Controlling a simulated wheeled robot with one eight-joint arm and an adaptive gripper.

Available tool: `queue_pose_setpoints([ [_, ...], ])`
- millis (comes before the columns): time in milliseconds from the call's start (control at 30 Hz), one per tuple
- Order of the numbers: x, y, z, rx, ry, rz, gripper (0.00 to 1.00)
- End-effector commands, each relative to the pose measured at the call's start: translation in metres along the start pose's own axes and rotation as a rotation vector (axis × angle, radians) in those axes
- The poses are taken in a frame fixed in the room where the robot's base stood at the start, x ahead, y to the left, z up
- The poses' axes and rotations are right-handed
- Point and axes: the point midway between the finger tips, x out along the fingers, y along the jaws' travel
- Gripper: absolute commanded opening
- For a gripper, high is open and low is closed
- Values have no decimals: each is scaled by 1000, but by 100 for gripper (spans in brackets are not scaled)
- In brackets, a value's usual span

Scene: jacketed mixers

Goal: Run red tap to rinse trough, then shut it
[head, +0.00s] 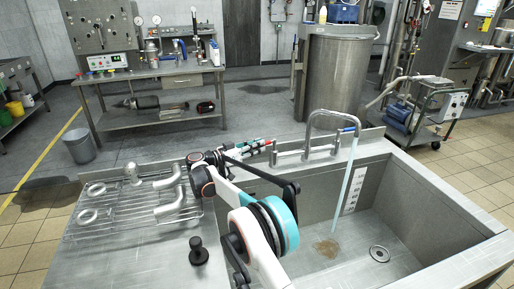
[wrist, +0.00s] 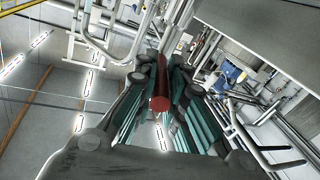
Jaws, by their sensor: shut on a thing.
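The red tap handle (wrist: 160,98) lies between my gripper's fingers in the wrist view. My gripper (head: 250,149) is shut on it at the trough's back left edge, and hides much of it in the head view. The curved metal spout (head: 325,112) stands at the back of the trough (head: 425,192). A pale blue stream of water (head: 346,188) falls from the spout into the trough. A blue tap handle (head: 347,129) sits right of the spout.
A wire rack (head: 130,215) with metal pipe fittings stands on the counter left of the trough. A black knob-topped object (head: 198,251) stands in front of it. A large steel vessel (head: 335,75) stands behind the trough, and a cart (head: 425,105) behind right.

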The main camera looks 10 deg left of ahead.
Motion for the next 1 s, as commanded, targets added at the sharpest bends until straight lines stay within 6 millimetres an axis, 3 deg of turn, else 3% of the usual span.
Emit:
queue_pose_setpoints([
  [167,0,-1,-3,0,5,-5,0],
  [200,0,-1,-3,0,5,-5,20],
  [267,0,-1,-3,0,5,-5,31],
  [767,0,0,-5,0,2,-2,34],
  [1000,0,7,-39,0,2,-2,34],
])
